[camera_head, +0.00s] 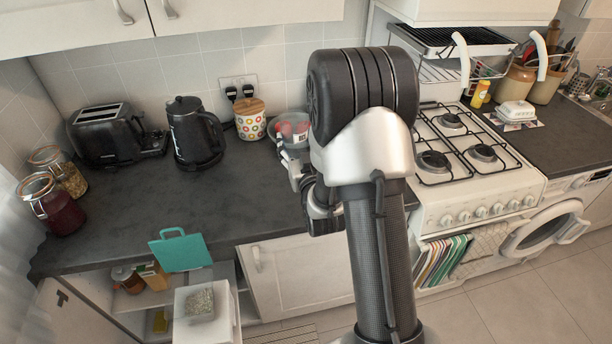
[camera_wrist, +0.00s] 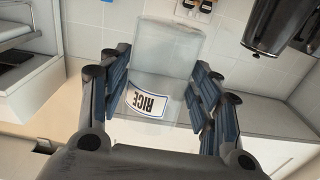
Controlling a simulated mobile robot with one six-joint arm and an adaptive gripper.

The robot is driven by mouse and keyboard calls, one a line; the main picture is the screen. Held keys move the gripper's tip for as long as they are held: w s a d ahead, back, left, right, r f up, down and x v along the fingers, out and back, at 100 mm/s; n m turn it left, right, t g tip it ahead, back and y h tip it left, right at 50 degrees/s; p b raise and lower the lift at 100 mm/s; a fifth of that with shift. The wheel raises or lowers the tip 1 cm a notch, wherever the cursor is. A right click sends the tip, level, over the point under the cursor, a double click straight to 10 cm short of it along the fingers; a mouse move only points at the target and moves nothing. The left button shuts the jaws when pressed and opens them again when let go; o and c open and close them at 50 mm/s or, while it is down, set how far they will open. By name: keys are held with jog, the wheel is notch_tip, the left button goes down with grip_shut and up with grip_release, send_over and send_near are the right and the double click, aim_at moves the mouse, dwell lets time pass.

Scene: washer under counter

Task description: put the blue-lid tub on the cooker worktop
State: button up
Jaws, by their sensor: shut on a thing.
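My gripper (camera_wrist: 160,105) is shut on a translucent tub (camera_wrist: 165,85), its blue fingers on both sides. The tub has a white label with a blue edge reading RICE, upside down in the wrist view. Its lid colour cannot be made out. In the head view my gripper (camera_head: 291,170) is above the left counter near its back, partly hidden by my arm.
A kettle (camera_head: 193,135), toaster (camera_head: 105,135) and dotted canister (camera_head: 250,122) stand on the left counter (camera_head: 130,205). A white dish (camera_head: 516,112), yellow bottle (camera_head: 480,94) and utensil pots (camera_head: 515,85) occupy the right worktop's back. Its front is clear. The washer door (camera_head: 545,232) is open.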

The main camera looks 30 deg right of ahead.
notch_tip(320, 180, down, 17)
jog(key=b, duration=0.4)
jog(key=shift+f+b, duration=0.2)
jog(key=shift+b, duration=0.1)
jog(key=o, duration=1.6)
jog(key=shift+o, duration=0.2)
